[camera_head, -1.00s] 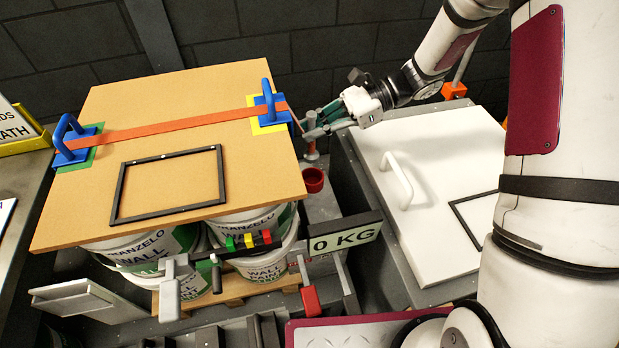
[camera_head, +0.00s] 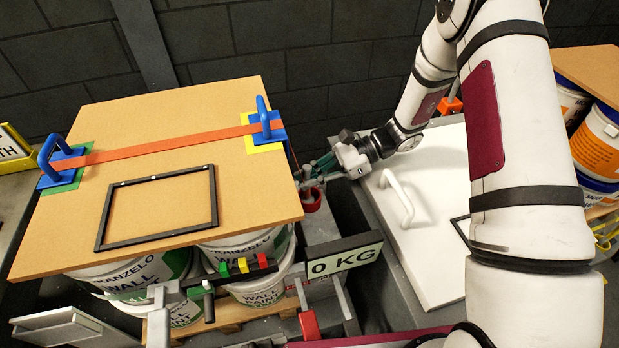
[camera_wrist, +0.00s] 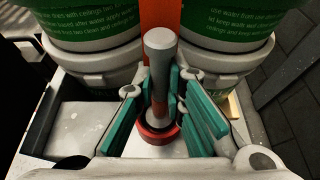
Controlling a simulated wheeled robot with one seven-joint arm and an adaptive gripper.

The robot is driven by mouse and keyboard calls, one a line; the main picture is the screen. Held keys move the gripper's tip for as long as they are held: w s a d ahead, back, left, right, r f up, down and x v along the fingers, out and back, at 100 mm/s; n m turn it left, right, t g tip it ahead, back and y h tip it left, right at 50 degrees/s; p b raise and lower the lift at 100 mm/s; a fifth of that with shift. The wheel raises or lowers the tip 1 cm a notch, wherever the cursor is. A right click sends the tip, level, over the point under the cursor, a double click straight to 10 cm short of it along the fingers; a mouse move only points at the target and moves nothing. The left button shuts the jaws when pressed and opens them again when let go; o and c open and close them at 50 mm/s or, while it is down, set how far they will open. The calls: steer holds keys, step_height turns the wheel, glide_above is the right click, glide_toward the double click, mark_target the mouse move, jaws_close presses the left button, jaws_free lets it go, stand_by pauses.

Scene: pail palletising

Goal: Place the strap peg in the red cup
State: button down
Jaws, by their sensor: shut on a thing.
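The strap peg (camera_wrist: 161,48) is a grey rod with a rounded head, roughly upright between the teal finger pads of my gripper (camera_head: 313,177). My gripper is shut on it. In the wrist view the peg's lower end shows within the ring of the red cup (camera_wrist: 148,136); I cannot tell how deep it sits. In the head view the red cup (camera_head: 311,203) is just below my fingers, beside the board's right edge. The orange strap (camera_head: 180,146) runs across the board through two blue handles, and it also shows behind the peg in the wrist view (camera_wrist: 153,18).
A tan board (camera_head: 180,110) covers stacked paint pails (camera_head: 250,248) to the left of my gripper. A white lid with a handle (camera_head: 430,185) lies to the right. A "0 KG" display (camera_head: 344,259) stands in front of the cup. More pails (camera_head: 597,135) stand far right.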

steer(key=c, duration=1.7)
jaws_free()
steer(key=shift+f, duration=0.15)
steer(key=shift+o, duration=0.2)
steer(key=shift+d+r, duration=0.15)
steer(key=shift+r, duration=0.1)
steer(key=v, duration=1.1)
steer(key=shift+w+d+r, duration=0.1)
steer(key=shift+d+r, duration=0.1)
steer(key=shift+d, duration=0.1)
